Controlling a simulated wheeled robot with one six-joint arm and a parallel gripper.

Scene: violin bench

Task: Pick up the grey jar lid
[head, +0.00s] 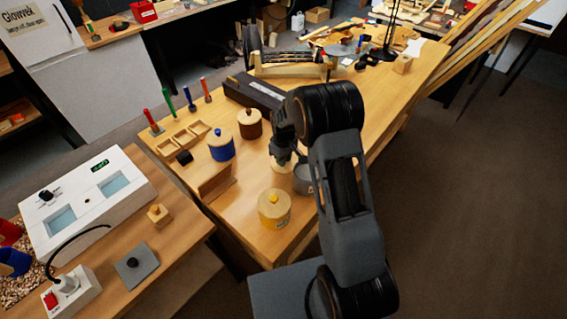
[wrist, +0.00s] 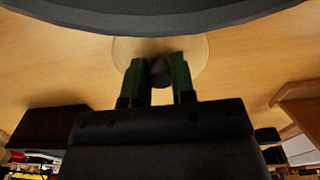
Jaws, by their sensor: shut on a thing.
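The grey jar lid is a pale wooden disc (wrist: 192,52) with a dark grey knob (wrist: 157,75). My gripper (wrist: 156,82) is shut on the knob, its green-looking fingers on either side. In the head view my gripper (head: 287,155) hangs over the bench, with the pale disc of the lid (head: 282,167) just below it. The grey jar (head: 303,179) stands close by on the right, partly hidden by my arm. The lid appears to be off to the left of the jar's top; the gap between them is hard to tell.
A yellow-knobbed jar (head: 274,212) stands in front of the lid. A wooden upright (head: 216,184) is to the left, with a blue jar (head: 222,149) and a brown jar (head: 250,126) behind. A long dark box (head: 254,92) lies farther back.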

